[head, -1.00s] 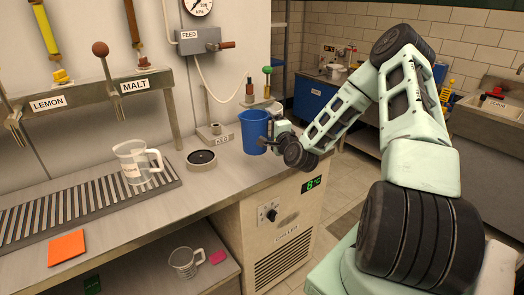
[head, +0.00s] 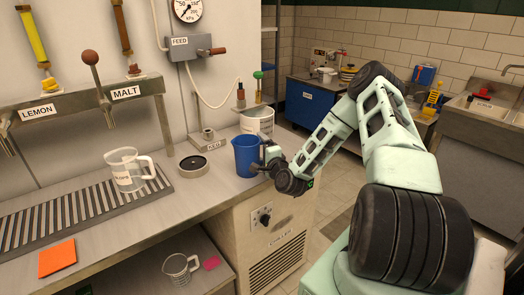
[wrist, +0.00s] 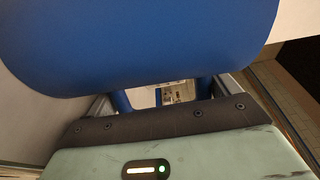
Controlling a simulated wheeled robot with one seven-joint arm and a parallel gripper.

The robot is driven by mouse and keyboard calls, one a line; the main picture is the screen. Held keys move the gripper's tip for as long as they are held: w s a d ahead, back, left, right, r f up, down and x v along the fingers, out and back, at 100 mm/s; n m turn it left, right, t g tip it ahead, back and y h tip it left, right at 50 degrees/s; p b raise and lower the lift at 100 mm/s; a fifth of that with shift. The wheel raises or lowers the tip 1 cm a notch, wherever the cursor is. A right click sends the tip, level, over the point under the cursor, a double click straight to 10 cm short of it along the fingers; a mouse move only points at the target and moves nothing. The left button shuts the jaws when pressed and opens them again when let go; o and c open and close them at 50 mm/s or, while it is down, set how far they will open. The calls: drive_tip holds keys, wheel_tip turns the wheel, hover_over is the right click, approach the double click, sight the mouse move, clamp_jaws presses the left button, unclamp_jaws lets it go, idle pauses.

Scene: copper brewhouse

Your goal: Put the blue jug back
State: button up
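The blue jug (head: 246,157) is upright at the right end of the metal counter, close to its front edge. I cannot tell whether its base touches the counter. My gripper (head: 266,159) is at the jug's right side, shut on its handle. In the wrist view the jug's blue wall (wrist: 150,45) fills the top, and parts of the handle show between my two fingers (wrist: 163,98). The fingertips are hidden under the jug's body.
A white bucket (head: 257,121) stands behind the jug. A dark round disc (head: 193,166) and the KEG fitting (head: 207,140) are to its left. A clear measuring jug (head: 126,171) stands on the drip grate (head: 75,213).

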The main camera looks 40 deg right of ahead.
drive_tip(key=shift+o, duration=0.7)
drive_tip(key=shift+r, duration=0.2)
drive_tip(key=b+v, duration=0.2)
drive_tip(key=v, duration=1)
